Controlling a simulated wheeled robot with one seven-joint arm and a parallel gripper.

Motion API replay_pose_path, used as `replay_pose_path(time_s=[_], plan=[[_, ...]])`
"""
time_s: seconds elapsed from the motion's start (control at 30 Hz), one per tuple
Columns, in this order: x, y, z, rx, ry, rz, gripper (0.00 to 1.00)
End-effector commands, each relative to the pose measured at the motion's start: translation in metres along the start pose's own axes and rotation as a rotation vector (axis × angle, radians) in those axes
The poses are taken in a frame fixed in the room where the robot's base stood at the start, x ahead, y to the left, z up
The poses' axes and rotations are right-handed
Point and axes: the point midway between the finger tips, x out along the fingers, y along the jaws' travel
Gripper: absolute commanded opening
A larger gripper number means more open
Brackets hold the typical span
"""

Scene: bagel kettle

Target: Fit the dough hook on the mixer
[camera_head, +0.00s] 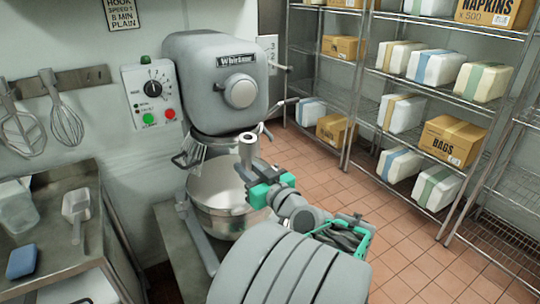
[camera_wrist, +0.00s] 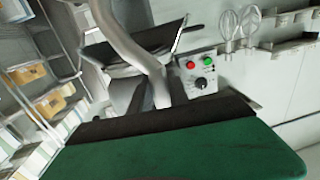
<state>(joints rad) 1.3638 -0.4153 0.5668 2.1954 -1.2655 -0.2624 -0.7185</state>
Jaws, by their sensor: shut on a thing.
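The grey stand mixer (camera_head: 215,80) stands against the wall, with its steel bowl (camera_head: 225,190) below the head. My gripper (camera_head: 264,190), with green fingers, is in front of the bowl's right side and shut on the dough hook. The hook's grey hub (camera_head: 247,150) stands up above the fingers, below and in front of the mixer head and apart from it. The hook's bent metal arm (camera_wrist: 133,45) shows in the wrist view. Its lower part is hidden in the head view, and the mixer's drive socket cannot be made out.
A control panel (camera_head: 152,95) and hanging whisks (camera_head: 66,122) are on the wall at left. A steel table (camera_head: 95,235) with a scoop (camera_head: 76,207) and blue sponge (camera_head: 21,261) stands at front left. Shelves (camera_head: 400,75) with boxes line the right. The tiled floor (camera_head: 390,225) is clear.

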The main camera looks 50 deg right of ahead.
Motion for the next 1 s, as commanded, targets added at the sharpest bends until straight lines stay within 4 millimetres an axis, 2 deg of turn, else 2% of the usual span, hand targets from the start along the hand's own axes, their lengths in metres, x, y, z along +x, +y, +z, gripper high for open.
replay_pose_path(time_s=[0.03,0.1,0.2,0.3,0.47,1.0], plan=[[-0.012,0.017,-0.013,-0.008,0.009,0.037,0.00],[-0.025,0.032,-0.021,-0.012,0.013,0.067,0.00],[-0.035,0.042,-0.028,-0.014,0.017,0.090,0.00],[-0.034,0.045,-0.028,-0.015,0.022,0.093,0.00],[-0.022,0.045,-0.023,-0.015,0.043,0.091,0.00],[0.036,0.050,-0.008,-0.019,0.152,0.089,0.00]])
